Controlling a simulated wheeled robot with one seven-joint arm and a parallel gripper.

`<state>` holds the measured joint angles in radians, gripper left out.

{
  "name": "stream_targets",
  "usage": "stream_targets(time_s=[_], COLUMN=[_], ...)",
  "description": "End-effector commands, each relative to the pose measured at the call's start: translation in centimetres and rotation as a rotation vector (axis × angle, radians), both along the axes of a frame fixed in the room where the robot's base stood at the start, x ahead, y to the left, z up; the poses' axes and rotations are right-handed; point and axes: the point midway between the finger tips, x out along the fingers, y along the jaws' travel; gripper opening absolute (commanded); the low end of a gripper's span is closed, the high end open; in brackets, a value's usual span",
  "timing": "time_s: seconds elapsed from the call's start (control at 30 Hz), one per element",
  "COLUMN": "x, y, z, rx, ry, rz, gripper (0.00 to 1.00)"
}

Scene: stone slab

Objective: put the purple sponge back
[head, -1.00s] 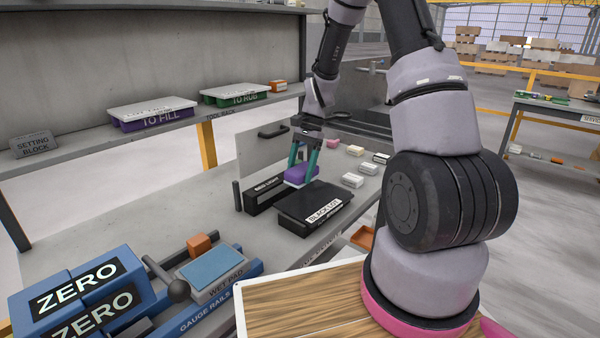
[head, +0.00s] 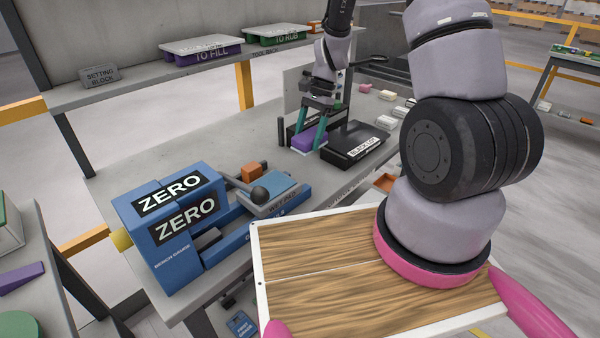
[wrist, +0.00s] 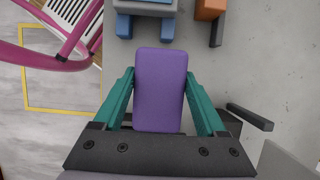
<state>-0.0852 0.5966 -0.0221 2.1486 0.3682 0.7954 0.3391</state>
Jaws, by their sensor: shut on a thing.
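The purple sponge (head: 306,140) is a small rounded block between the teal fingers of my gripper (head: 308,138) in the head view. In the wrist view the sponge (wrist: 160,90) fills the space between the two teal fingers of my gripper (wrist: 160,105), which is shut on it. In the head view it is near the black box (head: 353,142) labelled "BLACK LOT". I cannot tell whether it touches the stone slab (head: 150,155) or hangs above it.
A blue "ZERO" block (head: 180,215), an orange block (head: 252,172) and a wet pad (head: 270,190) on gauge rails stand on the near side. A purple "TO FILL" tray (head: 205,52) and a green "TO RUB" tray (head: 278,36) sit on the rack shelf. Small pale blocks (head: 388,122) lie to the right.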

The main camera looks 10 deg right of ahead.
Motion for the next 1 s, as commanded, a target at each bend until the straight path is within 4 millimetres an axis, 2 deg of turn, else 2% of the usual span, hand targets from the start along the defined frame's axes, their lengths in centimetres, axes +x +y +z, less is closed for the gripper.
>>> stream_targets(time_s=[0.1,0.2,0.43,0.6,1.0], x=[-0.1,-0.1,-0.1,-0.1,-0.1], y=[0.0,0.0,0.0,0.0,0.0], z=[-2.5,-3.9,-5.8,-8.4,-9.1], rx=[0.000,0.000,0.000,0.000,0.000], ry=[0.006,0.004,0.004,0.004,0.001], rz=[-0.001,-0.001,-0.001,-0.001,0.000], gripper=[0.22,0.22,0.22,0.22,0.22])
